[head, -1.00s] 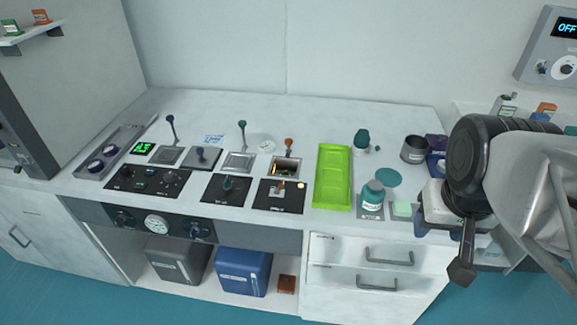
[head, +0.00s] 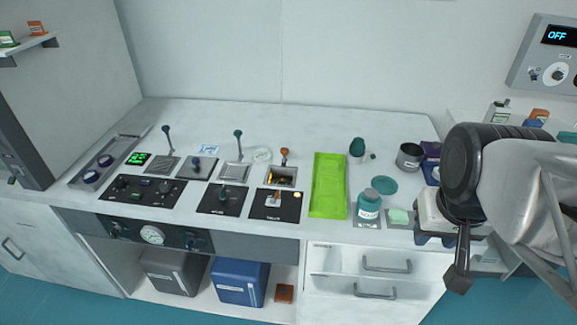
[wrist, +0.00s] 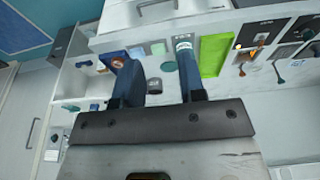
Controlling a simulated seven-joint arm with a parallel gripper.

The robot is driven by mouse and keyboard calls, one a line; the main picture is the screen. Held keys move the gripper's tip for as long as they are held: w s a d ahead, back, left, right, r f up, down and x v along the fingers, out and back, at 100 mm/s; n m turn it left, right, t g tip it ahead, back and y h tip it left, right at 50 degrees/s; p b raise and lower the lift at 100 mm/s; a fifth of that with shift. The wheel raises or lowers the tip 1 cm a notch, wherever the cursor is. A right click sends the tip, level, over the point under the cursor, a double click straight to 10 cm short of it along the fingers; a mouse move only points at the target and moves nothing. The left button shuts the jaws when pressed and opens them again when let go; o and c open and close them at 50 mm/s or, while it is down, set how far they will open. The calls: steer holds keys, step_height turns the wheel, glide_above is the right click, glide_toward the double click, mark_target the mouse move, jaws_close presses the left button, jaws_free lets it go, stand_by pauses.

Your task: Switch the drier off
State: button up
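Several black control panels sit on the white bench. The rightmost one (head: 277,206), with lettering too small to read surely, has a small switch (head: 273,199) and a glowing yellow lamp (head: 297,195). Behind it is a square well (head: 281,176) with an orange glow inside and an orange-knobbed lever (head: 284,154). I cannot tell surely which control is the drier's. My gripper (head: 458,278) hangs at the right, clear of the panels. In the wrist view, my gripper (wrist: 158,78) has its fingers apart with nothing held; the lamp panel (wrist: 262,33) shows at upper right.
A green tray (head: 328,185) lies right of the panels. A teal-capped bottle (head: 369,205), a teal disc (head: 383,185) and a grey cup (head: 410,156) stand between it and my arm. A wall unit (head: 545,60) at the right reads OFF. Drawers (head: 375,270) are below.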

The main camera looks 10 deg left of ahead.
steer(key=w+a+y, duration=0.2)
steer(key=w+a, duration=0.4)
steer(key=w, duration=0.3)
steer(key=g+y, duration=0.3)
steer(key=y, duration=0.1)
glide_toward(280, 192)
steer(key=shift+x, duration=0.95)
steer(key=shift+x, duration=3.9)
steer(key=shift+w, duration=0.1)
steer(key=shift+c, duration=0.3)
jaws_close()
